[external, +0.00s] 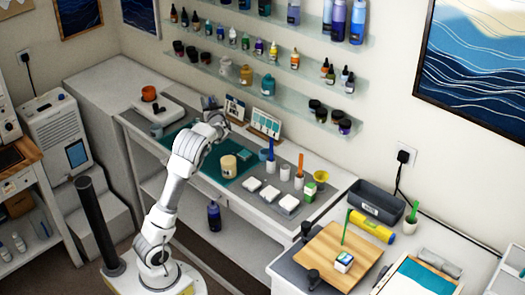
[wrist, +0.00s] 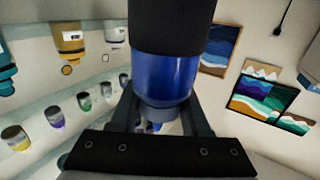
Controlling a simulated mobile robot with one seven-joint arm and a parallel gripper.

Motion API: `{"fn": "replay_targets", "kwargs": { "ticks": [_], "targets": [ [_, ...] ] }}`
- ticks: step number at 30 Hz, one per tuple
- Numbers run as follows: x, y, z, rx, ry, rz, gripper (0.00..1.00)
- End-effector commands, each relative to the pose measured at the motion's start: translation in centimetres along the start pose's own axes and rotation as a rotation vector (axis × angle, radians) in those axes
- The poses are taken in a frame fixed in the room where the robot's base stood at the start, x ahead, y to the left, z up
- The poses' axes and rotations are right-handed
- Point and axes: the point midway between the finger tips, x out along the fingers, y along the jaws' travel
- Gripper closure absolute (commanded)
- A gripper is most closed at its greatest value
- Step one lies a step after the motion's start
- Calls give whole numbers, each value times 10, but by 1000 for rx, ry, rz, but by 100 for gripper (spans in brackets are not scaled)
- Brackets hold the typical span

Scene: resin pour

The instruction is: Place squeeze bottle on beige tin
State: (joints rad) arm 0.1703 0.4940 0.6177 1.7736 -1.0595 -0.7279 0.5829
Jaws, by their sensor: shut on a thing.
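The squeeze bottle (wrist: 166,76) looks to be the blue, see-through bottle with a black section that fills the middle of the wrist view. My gripper (wrist: 163,112) is shut on it, one finger on each side. In the external view my gripper (external: 211,104) is up near the wall at the back of the bench; the held bottle is hard to make out there. The beige tin (external: 229,167) stands upright on a teal mat, below and to the right of my gripper in the picture. The tin is out of the wrist view.
Glass shelves (external: 262,92) with several bottles and jars hang close behind my gripper. Two small cards (external: 264,123) stand at the bench's back edge. White blocks (external: 270,194) and cups are right of the tin. A dark blue bottle (external: 214,217) stands on the lower shelf.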

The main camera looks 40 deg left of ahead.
Motion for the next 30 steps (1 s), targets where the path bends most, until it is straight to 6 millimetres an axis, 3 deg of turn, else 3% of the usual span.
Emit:
{"fn": "replay_targets", "kwargs": {
  "ticks": [1,6,12,16,19,22,30],
  "targets": [
    [-22,16,-14,-7,-1,20,100],
    [-102,55,-37,-5,-1,62,100],
    [-184,76,-57,-3,-1,101,100],
    [-216,79,-65,-2,0,115,100],
    [-228,79,-66,-1,0,119,100],
    [-224,75,-60,1,1,118,100],
    [-168,54,-23,3,1,115,100]
  ]
}}
